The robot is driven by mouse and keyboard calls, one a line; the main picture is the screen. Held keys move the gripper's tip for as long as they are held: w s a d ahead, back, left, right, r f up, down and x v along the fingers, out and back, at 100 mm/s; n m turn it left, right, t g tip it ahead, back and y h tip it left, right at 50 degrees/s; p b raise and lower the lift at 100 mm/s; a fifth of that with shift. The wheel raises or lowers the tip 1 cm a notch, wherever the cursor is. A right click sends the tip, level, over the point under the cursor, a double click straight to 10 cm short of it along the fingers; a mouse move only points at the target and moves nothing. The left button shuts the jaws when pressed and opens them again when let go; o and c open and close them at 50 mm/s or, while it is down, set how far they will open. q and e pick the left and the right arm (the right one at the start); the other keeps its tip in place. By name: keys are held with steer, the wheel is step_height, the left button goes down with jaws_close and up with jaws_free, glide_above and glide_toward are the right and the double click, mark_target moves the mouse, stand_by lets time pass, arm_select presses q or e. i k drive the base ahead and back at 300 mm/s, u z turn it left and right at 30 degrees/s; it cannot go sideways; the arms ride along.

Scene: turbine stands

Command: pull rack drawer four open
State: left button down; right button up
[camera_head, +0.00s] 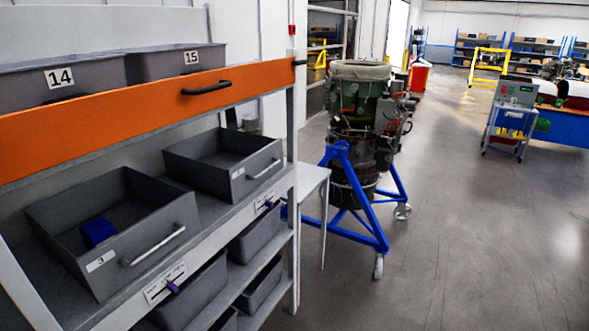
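The grey rack (290,235) fills the left of the head view. On its middle shelf stands a grey open-topped drawer labelled 3 (160,250), with a bar handle and a blue block (97,231) inside. To its right is a similar grey drawer (245,176) with a bar handle (264,169) on its front; its label is too small to read, so I cannot tell for sure that it is four. It looks empty, and its front sits near the shelf edge without clearly projecting past it. Neither of my grippers is in view.
An orange panel (120,108) with dark handles spans the rack above the drawers. Bins 14 (75,95) and 15 (172,64) stand above it. A turbine (357,130) on a blue wheeled stand (378,235) is right of the rack.

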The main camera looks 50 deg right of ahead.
mark_target(227, 164)
steer(key=z, duration=1.2)
steer(key=k, duration=0.35)
steer(key=z, duration=0.5)
steer(key=i, duration=0.7)
steer(key=u, duration=0.85)
steer(key=i, duration=0.55)
steer(key=u, duration=0.55)
